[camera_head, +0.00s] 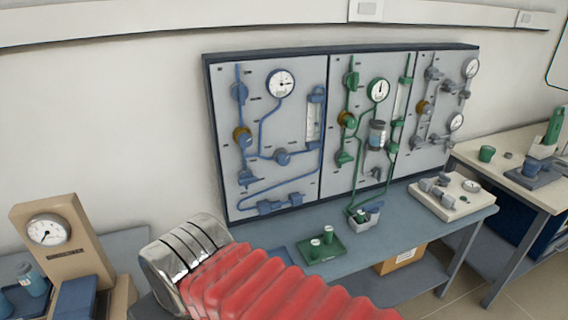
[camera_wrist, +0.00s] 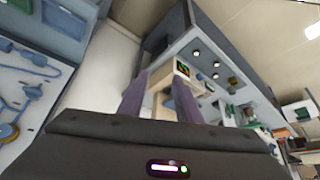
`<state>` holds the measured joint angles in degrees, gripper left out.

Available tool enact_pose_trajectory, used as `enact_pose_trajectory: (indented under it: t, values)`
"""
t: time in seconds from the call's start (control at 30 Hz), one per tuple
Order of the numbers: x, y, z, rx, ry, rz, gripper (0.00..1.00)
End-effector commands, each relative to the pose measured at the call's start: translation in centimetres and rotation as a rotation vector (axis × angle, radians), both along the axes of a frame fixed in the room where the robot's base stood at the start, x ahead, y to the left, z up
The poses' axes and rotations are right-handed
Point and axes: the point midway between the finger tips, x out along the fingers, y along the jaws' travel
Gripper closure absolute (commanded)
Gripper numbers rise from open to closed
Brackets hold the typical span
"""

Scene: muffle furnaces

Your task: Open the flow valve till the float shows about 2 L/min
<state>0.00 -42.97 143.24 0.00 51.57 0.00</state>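The wall panel carries blue pipework on the left section (camera_head: 225,75), with a clear upright flow tube (camera_head: 314,122) and several blue valve knobs, one of them at the middle (camera_head: 283,157). Green pipework on the middle section has another upright tube (camera_head: 401,101). Which knob is the flow valve, and the float's height, are too small to tell. In the wrist view my gripper (camera_wrist: 160,98) has its two purple-grey fingers apart with nothing held between them. It points away from the pipework, which shows at the left edge (camera_wrist: 15,112). The fingers are not visible in the head view.
A bench (camera_head: 340,262) below the panel holds a green tray (camera_head: 322,250) with small cups and a beige block with fittings (camera_head: 450,196). A beige gauge stand (camera_head: 62,240) is at the left. My red-sleeved arm crosses the front.

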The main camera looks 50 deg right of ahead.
Motion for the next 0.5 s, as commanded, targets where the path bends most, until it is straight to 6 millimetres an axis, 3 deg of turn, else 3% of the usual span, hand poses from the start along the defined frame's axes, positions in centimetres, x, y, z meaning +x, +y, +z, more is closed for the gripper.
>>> enact_pose_trajectory:
  t: [0.1,0.27,0.37,0.5]
  values:
    - [0.0,0.0,0.0,0.000,0.000,0.000,0.69]
    - [0.5,-0.4,0.1,-0.003,-0.008,-0.013,0.57]
    - [1.8,-1.5,0.1,-0.014,-0.032,-0.045,0.50]
    - [5.0,-4.7,0.2,-0.045,-0.097,-0.125,0.45]
